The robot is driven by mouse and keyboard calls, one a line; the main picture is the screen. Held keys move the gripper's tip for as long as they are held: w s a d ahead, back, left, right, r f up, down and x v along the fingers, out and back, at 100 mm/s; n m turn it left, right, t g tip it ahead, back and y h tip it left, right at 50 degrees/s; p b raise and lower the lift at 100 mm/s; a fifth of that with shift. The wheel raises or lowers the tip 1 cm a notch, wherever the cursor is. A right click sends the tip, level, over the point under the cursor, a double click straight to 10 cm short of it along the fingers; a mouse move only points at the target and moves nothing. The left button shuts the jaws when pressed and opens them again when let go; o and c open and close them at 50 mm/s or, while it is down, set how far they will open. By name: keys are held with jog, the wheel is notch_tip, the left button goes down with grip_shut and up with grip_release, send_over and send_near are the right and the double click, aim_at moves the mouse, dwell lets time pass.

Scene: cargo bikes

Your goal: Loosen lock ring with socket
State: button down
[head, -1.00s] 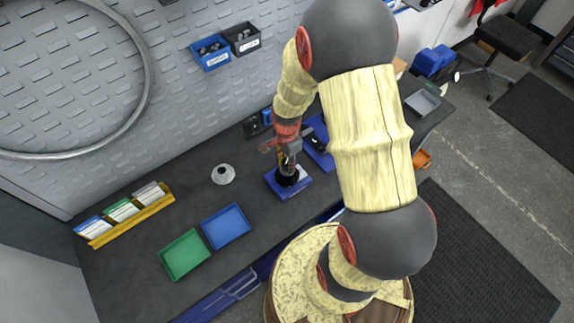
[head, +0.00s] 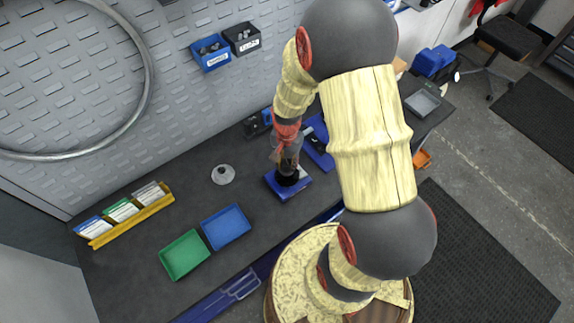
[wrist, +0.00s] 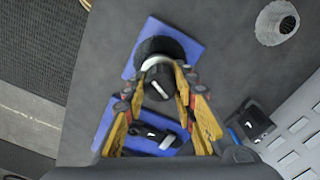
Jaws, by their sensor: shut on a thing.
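My gripper (head: 287,168) is above a blue block (head: 302,186) on the dark bench, and its hand looks blurred. In the wrist view, its yellow fingers (wrist: 163,82) are closed around a dark cylindrical socket (wrist: 158,89) with a white mark on its end. Below the socket, a pale ring edge and a black round part (wrist: 172,47) sit on the blue block (wrist: 189,28). I cannot tell whether the pale ring is the lock ring, or whether the socket is seated on it.
A grey-white cone-shaped part (head: 223,174) stands left of the block. A blue tray (head: 226,227) and a green tray (head: 185,255) lie further left. A second blue holder (head: 318,152) with a black tool lies close on the right. Small bins (head: 211,53) hang on the wall.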

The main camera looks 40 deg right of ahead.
jog(key=n, duration=0.6)
jog(key=shift+s+f, duration=0.15)
jog(key=shift+n, duration=0.3)
jog(key=n, duration=0.6)
dwell(0.4)
jog(key=shift+r, duration=0.2)
jog(key=shift+r+p, duration=0.6)
jog(key=shift+r, duration=0.2)
jog(key=shift+r, duration=0.1)
